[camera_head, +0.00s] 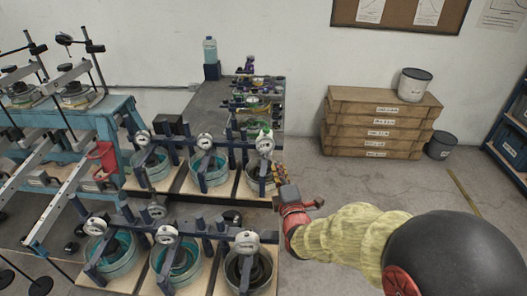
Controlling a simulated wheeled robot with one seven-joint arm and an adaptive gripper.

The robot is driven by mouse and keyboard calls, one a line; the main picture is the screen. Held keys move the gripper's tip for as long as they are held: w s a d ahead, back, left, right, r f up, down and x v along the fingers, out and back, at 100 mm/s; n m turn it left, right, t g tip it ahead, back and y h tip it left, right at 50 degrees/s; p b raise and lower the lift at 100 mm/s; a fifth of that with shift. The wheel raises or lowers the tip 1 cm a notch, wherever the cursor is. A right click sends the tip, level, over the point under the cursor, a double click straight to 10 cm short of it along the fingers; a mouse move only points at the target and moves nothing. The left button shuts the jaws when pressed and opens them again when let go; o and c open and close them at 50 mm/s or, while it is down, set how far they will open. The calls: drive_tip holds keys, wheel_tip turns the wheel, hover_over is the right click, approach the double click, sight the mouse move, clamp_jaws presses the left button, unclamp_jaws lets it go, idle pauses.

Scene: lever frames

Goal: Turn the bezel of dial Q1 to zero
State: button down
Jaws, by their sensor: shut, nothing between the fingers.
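Several white-faced dials stand on dark blue frames over teal round pans. The back row holds a left dial (142,137), a middle dial (205,141) and a right dial (264,144). The front row includes a middle dial (167,234) and a right dial (247,242). Labels and needles are too small to read, so I cannot tell which is Q1. My gripper (278,171) is shut and empty, just below and right of the back right dial in the picture. Whether it touches that frame is unclear.
A teal bench (110,112) with lever frames stands at the left. A dark table (208,97) with a bottle (210,51) and small items is behind. Stacked wooden crates (380,122) stand at the back wall. The floor on the right is largely clear.

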sight(265, 145)
drive_tip(key=shift+w+a+f+m+b, duration=0.2)
drive_tip(key=shift+w+m, duration=0.75)
drive_tip(key=shift+m, duration=1.2)
drive_tip(key=shift+w+a+f+m+b, duration=0.1)
drive_tip(key=shift+w+a+m+b, duration=0.2)
drive_tip(key=shift+w+m, duration=1.25)
drive_tip(key=shift+w+a+f+m+b, duration=0.1)
drive_tip(key=shift+w+a+m+b, duration=0.2)
drive_tip(key=shift+m, duration=2.4)
drive_tip(key=shift+w+r, duration=0.2)
drive_tip(key=shift+r, duration=0.2)
drive_tip(key=shift+w+r+t, duration=0.1)
drive_tip(key=shift+r+t, duration=0.2)
drive_tip(key=shift+r, duration=0.05)
drive_tip(key=shift+a+f+b, duration=0.1)
drive_tip(key=shift+a+b, duration=0.15)
drive_tip(key=shift+b, duration=1.55)
drive_tip(key=shift+a+f+b, duration=0.2)
drive_tip(key=shift+f+b, duration=0.05)
drive_tip(key=shift+b, duration=0.5)
drive_tip(key=shift+f, duration=0.4)
drive_tip(key=shift+b, duration=0.3)
